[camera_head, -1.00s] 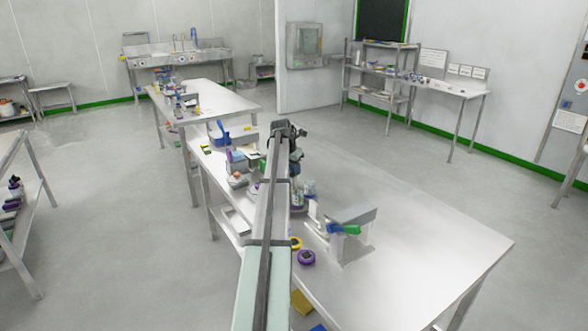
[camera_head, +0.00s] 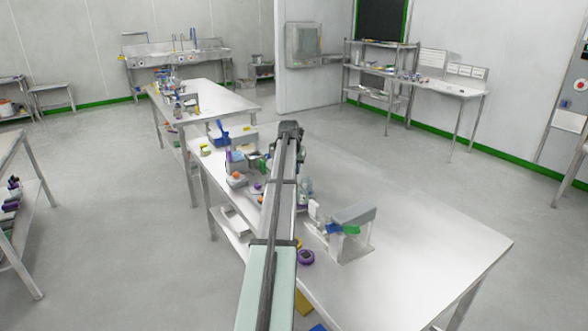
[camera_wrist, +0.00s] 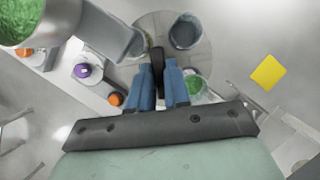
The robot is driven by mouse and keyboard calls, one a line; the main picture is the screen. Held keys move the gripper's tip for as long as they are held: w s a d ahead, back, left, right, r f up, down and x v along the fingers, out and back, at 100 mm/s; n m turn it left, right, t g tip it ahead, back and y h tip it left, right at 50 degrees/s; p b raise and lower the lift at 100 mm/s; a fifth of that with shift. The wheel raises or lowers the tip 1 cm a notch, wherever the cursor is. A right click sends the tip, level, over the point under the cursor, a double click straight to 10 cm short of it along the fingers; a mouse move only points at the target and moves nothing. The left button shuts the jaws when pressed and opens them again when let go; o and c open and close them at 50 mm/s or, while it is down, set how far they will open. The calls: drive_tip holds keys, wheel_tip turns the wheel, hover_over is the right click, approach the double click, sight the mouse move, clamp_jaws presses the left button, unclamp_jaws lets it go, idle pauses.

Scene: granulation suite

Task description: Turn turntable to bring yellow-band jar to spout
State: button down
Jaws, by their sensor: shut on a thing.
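In the wrist view my gripper (camera_wrist: 158,68) has its blue fingers shut on an upright dark peg (camera_wrist: 156,58) at the turntable. The round grey turntable (camera_wrist: 150,22) lies beneath, partly hidden by the fingers. A grey open jar (camera_wrist: 187,32) stands on it, to the right of the peg. A jar with green contents (camera_wrist: 194,86) shows just right of the fingers. A pale chute-like part (camera_wrist: 115,36), perhaps the spout, reaches over the turntable's left edge. I cannot make out a yellow band on either jar. In the head view my arm hides most of the turntable.
A container of green granules (camera_wrist: 20,18) fills the wrist view's upper left corner. Purple-topped (camera_wrist: 83,71) and orange-topped (camera_wrist: 116,99) items stand left. A yellow square (camera_wrist: 268,72) lies right. A grey-topped stand (camera_head: 352,217) is right of my arm; the table's near right is clear.

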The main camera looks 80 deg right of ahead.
idle(0.6)
drive_tip(key=c, duration=1.1)
unclamp_jaws()
drive_tip(key=shift+r, duration=0.1)
drive_tip(key=v, duration=1.3)
drive_tip(key=shift+a+r, duration=0.2)
drive_tip(key=shift+r, duration=0.1)
